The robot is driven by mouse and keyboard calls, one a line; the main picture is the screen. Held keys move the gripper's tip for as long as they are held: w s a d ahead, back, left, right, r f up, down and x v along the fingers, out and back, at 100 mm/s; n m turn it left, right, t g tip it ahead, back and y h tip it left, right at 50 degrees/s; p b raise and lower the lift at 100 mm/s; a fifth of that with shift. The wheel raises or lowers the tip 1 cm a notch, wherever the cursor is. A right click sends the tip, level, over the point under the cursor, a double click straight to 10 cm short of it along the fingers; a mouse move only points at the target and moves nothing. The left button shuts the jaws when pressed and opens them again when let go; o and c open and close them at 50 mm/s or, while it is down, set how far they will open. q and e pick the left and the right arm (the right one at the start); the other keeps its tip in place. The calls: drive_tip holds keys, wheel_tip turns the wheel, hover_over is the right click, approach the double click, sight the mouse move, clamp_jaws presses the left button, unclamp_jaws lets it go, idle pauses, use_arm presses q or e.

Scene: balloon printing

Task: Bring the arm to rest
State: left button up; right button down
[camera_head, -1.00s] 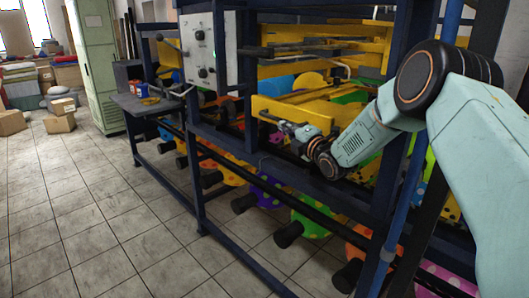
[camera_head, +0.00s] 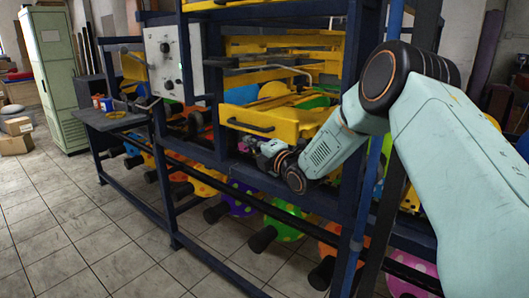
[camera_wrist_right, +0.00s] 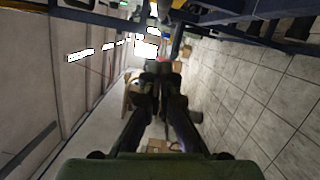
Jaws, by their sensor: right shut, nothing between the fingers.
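My right arm comes in from the right in the head view, pale green with dark joints. Its gripper (camera_head: 249,144) points left, just below the black handle of a yellow drawer (camera_head: 287,117) on the printing machine. It looks apart from the handle, though depth is hard to judge. In the right wrist view the dark fingers (camera_wrist_right: 165,68) are together with nothing between them. My left gripper is not in view.
The machine's dark blue frame (camera_head: 180,208) and its rollers stand close to the arm. A grey side shelf (camera_head: 112,118) holds small cans. A green cabinet (camera_head: 57,80) and cardboard boxes (camera_head: 16,137) are at far left. The tiled floor (camera_head: 75,225) at front left is clear.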

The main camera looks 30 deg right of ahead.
drive_tip(key=s, duration=0.6)
drive_tip(key=s+a+f+m+g+h, duration=0.1)
drive_tip(key=s+a+f+m+g, duration=0.3)
drive_tip(key=s+f+m, duration=0.45)
drive_tip(key=s+a+f+m+g, duration=0.45)
drive_tip(key=f+m, duration=0.55)
drive_tip(key=f, duration=0.4)
drive_tip(key=s+a+f+m+g+b, duration=0.1)
drive_tip(key=s+f+g, duration=0.2)
drive_tip(key=s, duration=0.8)
drive_tip(key=s+a+f+m+g+b, duration=0.1)
drive_tip(key=s+a+f+g, duration=0.1)
drive_tip(key=s+f, duration=0.6)
drive_tip(key=s+a+f+m+g+h+b, duration=0.1)
drive_tip(key=s+f+g, duration=0.4)
drive_tip(key=s, duration=1)
drive_tip(key=shift+s+a+f, duration=0.2)
drive_tip(key=shift+a+f, duration=0.15)
drive_tip(key=shift+a, duration=0.35)
drive_tip(key=shift+m, duration=0.25)
